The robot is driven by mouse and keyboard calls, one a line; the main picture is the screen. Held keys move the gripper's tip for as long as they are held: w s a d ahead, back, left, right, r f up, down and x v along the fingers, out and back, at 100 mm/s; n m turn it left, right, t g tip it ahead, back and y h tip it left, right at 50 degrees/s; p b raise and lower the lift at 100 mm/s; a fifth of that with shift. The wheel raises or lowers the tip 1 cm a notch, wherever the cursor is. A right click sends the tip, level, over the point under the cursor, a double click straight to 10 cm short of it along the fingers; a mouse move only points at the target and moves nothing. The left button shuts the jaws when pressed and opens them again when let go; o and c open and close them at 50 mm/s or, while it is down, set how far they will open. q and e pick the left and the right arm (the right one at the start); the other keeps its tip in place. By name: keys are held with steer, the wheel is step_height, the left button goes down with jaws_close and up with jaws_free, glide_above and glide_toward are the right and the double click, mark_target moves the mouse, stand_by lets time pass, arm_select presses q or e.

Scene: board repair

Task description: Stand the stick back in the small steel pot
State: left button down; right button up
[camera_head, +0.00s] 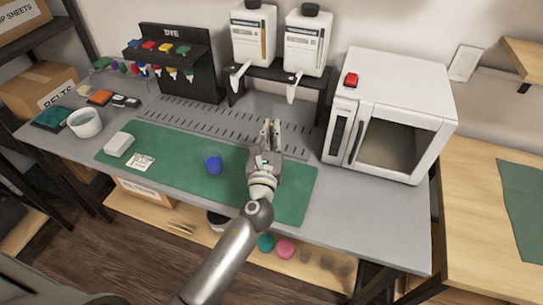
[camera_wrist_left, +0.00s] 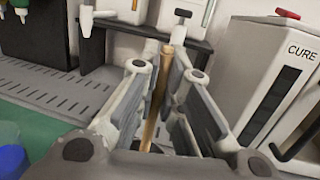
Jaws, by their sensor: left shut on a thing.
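My left gripper (camera_head: 270,128) reaches over the back edge of the green mat, in front of the white dispensers. In the left wrist view, the thin tan wooden stick (camera_wrist_left: 155,98) lies between the fingers of my left gripper (camera_wrist_left: 157,75), which are shut on it. The stick is long and narrow, and its lower end is hidden by the gripper body. I cannot make out a small steel pot for certain; a pale grey round pot (camera_head: 85,124) stands at the left of the bench. My right gripper is not in view.
A blue cup-like thing (camera_head: 213,165) sits on the green mat (camera_head: 185,155), left of my arm. A white curing oven (camera_head: 392,115) stands to the right. Two white dispensers (camera_head: 306,45) and a black dye rack (camera_head: 178,62) line the back. The mat's middle is mostly free.

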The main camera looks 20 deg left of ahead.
mark_target(271, 147)
arm_select(q)
steer(key=shift+f+b, duration=1)
steer(key=shift+f, duration=1.3)
steer(key=shift+f, duration=0.15)
steer(key=c, duration=1.6)
jaws_free()
steer(key=shift+s, duration=0.15)
steer(key=b+v, duration=0.2)
steer(key=v, duration=0.9)
steer(key=shift+s, duration=0.45)
